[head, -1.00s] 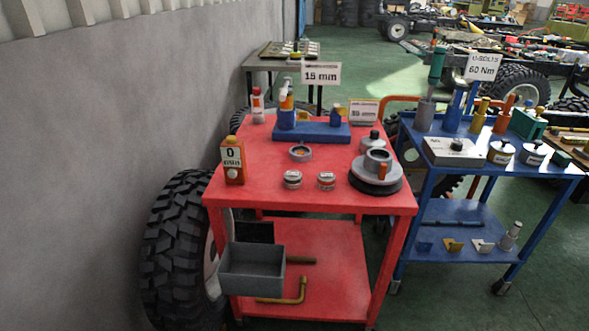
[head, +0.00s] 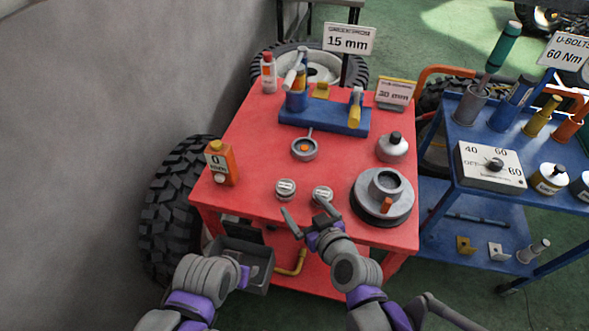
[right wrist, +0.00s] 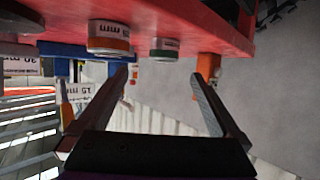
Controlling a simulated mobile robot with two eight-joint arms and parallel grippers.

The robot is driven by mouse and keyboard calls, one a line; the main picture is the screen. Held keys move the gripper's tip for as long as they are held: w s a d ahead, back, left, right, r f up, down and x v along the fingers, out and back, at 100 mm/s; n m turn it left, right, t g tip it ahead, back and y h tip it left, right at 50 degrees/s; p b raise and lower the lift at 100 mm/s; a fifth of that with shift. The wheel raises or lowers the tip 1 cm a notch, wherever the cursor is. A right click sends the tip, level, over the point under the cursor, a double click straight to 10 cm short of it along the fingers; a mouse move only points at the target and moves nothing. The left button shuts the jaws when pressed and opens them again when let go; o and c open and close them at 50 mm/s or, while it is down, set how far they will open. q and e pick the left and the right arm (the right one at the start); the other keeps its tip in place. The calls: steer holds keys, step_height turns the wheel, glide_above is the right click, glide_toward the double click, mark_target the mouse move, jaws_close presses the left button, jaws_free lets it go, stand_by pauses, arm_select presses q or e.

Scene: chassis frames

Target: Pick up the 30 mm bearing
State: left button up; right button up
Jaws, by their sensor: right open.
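Two small round bearing-like pieces with white labels lie near the front of the red cart top: a left one (head: 285,189) and a right one (head: 322,194). In the right wrist view the right one (right wrist: 110,38) has an orange band and the left one (right wrist: 164,48) a green band. Their labels end in "mm"; I cannot read the numbers, so I cannot tell which is 30 mm. My right gripper (head: 302,208) is open and empty at the cart's front edge, just short of both pieces. My left arm (head: 195,285) is low at the left; its fingers are not clear.
A grey ring-shaped fixture (head: 383,195) stands right of the pieces, an orange bottle (head: 221,165) left. A blue block (head: 325,118) with tools, a 15 mm sign (head: 347,40) and another sign (head: 394,93) stand behind. A grey bin (head: 258,262) sits below. A blue cart stands right.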

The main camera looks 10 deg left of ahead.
mark_target(287, 189)
steer(key=x, duration=0.4)
steer(key=shift+s+a+b, duration=0.1)
steer(key=shift+a+b, duration=0.25)
steer(key=shift+b, duration=0.05)
steer(key=shift+r+x, duration=0.1)
steer(key=shift+x, duration=1.45)
steer(key=shift+r+x, duration=0.15)
steer(key=shift+x, duration=1.45)
steer(key=shift+c, duration=0.2)
jaws_close()
